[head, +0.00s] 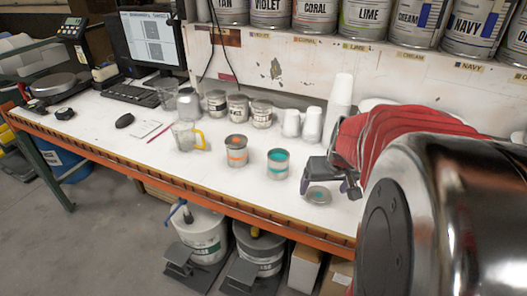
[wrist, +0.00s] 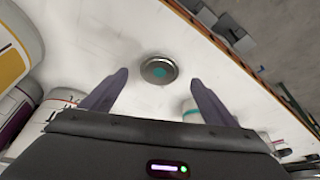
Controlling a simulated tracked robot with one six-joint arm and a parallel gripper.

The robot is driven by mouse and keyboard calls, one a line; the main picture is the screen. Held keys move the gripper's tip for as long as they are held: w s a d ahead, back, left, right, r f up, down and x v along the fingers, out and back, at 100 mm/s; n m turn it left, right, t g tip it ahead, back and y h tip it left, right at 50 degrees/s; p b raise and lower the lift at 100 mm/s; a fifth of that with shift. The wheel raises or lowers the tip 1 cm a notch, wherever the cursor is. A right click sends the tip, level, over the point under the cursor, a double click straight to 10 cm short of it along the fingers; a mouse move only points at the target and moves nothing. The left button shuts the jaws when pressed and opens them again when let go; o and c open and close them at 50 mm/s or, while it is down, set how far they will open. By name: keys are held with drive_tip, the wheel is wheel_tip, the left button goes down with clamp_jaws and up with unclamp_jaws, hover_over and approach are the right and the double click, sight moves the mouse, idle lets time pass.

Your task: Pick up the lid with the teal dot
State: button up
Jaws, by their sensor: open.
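The lid with the teal dot (head: 318,195) is a small round grey metal lid lying flat on the white bench, right of the teal-banded can. In the wrist view the lid (wrist: 159,70) shows whole, with its teal dot in the middle. My gripper (head: 325,172) is above and beside the lid in the head view. In the wrist view its two fingers (wrist: 157,82) are apart, with the lid just beyond the tips and roughly centred between them. Nothing is between the fingers.
The teal-banded can (head: 278,164) stands close left of the lid, the orange-banded can (head: 236,151) farther left. White cups (head: 338,105) stand behind. A glass jug with yellow handle (head: 186,136) is farther left. The bench's orange front edge (head: 290,224) is near the lid.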

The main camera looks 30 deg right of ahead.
sight(319, 195)
drive_tip(key=shift+x, duration=2.6)
drive_tip(key=shift+w+d+r, duration=0.1)
drive_tip(key=shift+w, duration=0.05)
drive_tip(key=shift+c, duration=0.5)
drive_tip(key=c, duration=1)
drive_tip(key=shift+o, duration=0.2)
drive_tip(key=shift+r, duration=0.15)
wheel_tip(319, 195, up, 10)
